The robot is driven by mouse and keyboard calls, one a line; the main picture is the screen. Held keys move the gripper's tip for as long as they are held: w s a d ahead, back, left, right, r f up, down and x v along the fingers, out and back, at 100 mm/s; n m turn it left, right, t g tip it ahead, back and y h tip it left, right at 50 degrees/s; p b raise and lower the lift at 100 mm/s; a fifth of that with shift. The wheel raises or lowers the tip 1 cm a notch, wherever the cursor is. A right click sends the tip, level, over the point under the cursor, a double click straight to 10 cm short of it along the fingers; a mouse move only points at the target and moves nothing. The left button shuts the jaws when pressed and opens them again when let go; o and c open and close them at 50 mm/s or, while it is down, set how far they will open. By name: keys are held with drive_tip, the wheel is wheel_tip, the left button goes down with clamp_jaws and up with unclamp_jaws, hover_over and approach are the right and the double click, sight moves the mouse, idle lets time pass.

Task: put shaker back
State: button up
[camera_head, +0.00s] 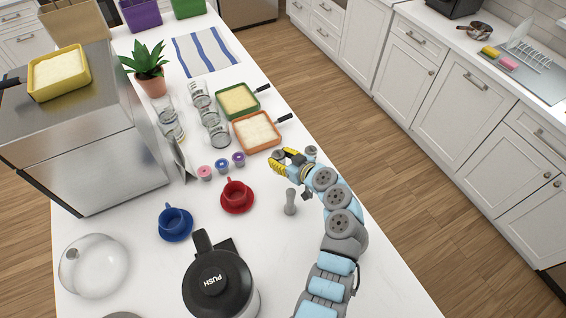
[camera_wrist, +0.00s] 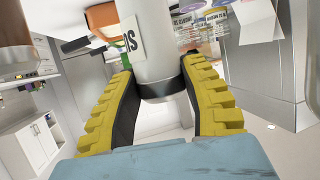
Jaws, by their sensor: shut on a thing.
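The shaker (camera_wrist: 158,48) is a pale grey cylinder with a dark band and a white label, partly cut off at the top of the wrist view. My gripper (camera_wrist: 162,90) has its yellow ridged fingers on either side of the dark band and is shut on it. In the head view my gripper (camera_head: 289,157) is at the counter's right edge, just below the orange tray; the shaker is mostly hidden there and I cannot tell its height above the counter.
A small grey upright item (camera_head: 290,202) stands left of my arm. The orange tray (camera_head: 257,132), green tray (camera_head: 238,100), glasses (camera_head: 210,118) and colored pods (camera_head: 221,165) are nearby. A red cup (camera_head: 236,192), blue cup (camera_head: 175,219) and black-lidded pot (camera_head: 217,283) stand further left.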

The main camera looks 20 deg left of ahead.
sight(283, 163)
drive_tip(key=shift+w+d+f, duration=0.1)
drive_tip(key=shift+w+f, duration=0.4)
drive_tip(key=shift+f, duration=0.2)
drive_tip(key=shift+w+f, duration=0.45)
drive_tip(key=shift+f, duration=1.5)
drive_tip(key=shift+f, duration=0.2)
drive_tip(key=o, duration=1.1)
drive_tip(key=shift+d+r, duration=0.1)
drive_tip(key=shift+r, duration=0.15)
drive_tip(key=shift+s+d, duration=0.15)
drive_tip(key=shift+d, duration=0.15)
drive_tip(key=b+v, duration=0.2)
drive_tip(key=v, duration=0.9)
drive_tip(key=shift+s, duration=0.15)
drive_tip(key=shift+d, duration=0.15)
